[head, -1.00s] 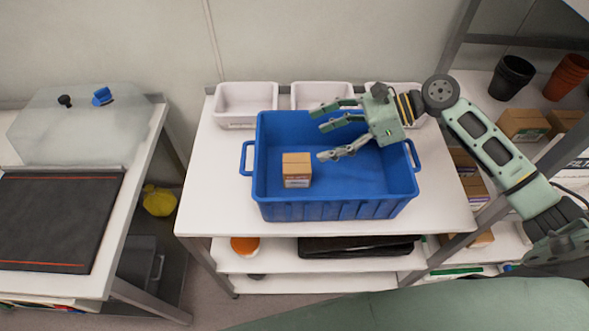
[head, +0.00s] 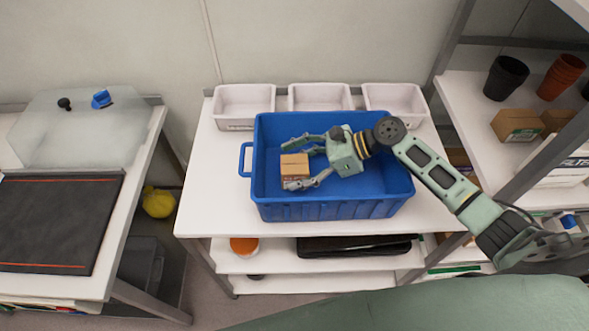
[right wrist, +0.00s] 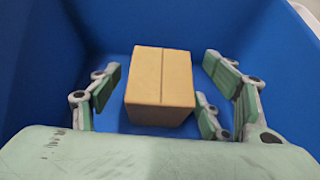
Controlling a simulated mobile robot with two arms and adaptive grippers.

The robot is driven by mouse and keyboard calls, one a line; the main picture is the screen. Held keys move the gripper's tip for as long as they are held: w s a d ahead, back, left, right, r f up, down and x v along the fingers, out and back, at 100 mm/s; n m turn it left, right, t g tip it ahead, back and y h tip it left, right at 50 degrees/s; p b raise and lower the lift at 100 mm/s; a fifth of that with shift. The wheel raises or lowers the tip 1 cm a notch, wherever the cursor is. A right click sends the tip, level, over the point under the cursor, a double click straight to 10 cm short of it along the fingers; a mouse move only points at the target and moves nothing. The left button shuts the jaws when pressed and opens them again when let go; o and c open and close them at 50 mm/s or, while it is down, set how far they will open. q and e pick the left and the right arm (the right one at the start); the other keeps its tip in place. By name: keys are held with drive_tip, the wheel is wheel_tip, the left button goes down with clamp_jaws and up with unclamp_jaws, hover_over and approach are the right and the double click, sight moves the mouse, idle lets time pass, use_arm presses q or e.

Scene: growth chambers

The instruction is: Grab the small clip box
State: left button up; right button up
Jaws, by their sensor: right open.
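The small clip box, a brown cardboard box (head: 294,165), stands inside the blue bin (head: 330,210), toward its left side. My right gripper (head: 294,164) is down in the bin with its fingers open on either side of the box. In the right wrist view the box (right wrist: 160,85) sits between the spread fingers of the gripper (right wrist: 165,92). Gaps show between the fingers and the box there. My left gripper is not in view.
Three white trays (head: 244,101) stand along the back of the table (head: 215,205). A shelf unit at right holds black and orange pots (head: 506,78) and cartons (head: 517,124). A bench with a black mat (head: 60,220) stands at left.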

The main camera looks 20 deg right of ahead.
drive_tip(key=shift+w+a+f, duration=0.1)
drive_tip(key=shift+a, duration=0.15)
drive_tip(key=shift+c, duration=0.3)
drive_tip(key=c, duration=1.2)
drive_tip(key=shift+c, duration=0.2)
